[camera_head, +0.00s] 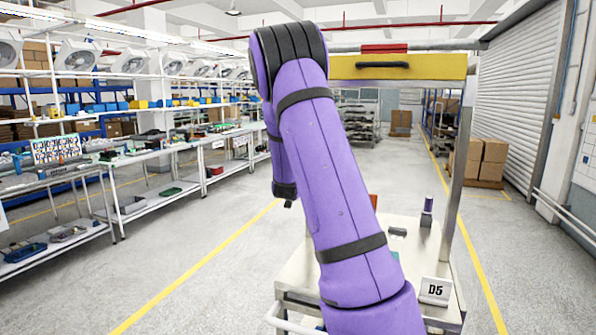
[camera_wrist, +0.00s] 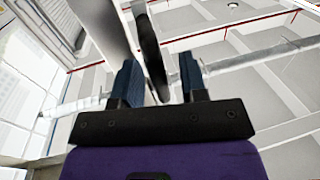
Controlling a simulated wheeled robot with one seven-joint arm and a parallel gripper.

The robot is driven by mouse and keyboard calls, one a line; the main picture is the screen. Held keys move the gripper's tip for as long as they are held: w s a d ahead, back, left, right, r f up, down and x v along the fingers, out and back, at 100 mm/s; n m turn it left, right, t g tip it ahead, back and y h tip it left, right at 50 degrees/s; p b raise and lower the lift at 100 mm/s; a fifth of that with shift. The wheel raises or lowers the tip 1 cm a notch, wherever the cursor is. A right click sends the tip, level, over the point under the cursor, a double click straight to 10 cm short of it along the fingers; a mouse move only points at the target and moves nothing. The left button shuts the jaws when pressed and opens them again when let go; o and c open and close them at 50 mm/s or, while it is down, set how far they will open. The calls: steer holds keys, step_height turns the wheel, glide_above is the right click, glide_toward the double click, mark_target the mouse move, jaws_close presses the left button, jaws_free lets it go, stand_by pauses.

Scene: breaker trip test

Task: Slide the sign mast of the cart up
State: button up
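The cart (camera_head: 300,275) stands in front of me in the head view. Its sign mast rises from it, with a grey post (camera_head: 459,170) on the right and a yellow panel (camera_head: 400,68) across the top. A black handle (camera_head: 383,65) lies level on the panel. My purple arm covers the mast's left side. My gripper (camera_wrist: 160,84) shows in the wrist view with two blue fingers apart. A dark curved bar (camera_wrist: 151,50) runs between them, with gaps visible on both sides; I cannot tell whether it is the mast's handle. The gripper's fingers are not visible in the head view.
Workbenches (camera_head: 150,150) with shelving line the left side. Cardboard boxes (camera_head: 493,150) are stacked on the right. The floor left of the cart is clear.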

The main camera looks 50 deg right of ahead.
jaws_close()
step_height(320, 180, up, 9)
steer(key=shift+r, duration=0.1)
jaws_free()
steer(key=v, duration=1)
steer(key=shift+s+a, duration=0.25)
steer(key=shift+a, duration=0.1)
steer(key=shift+a, duration=0.1)
stand_by(0.8)
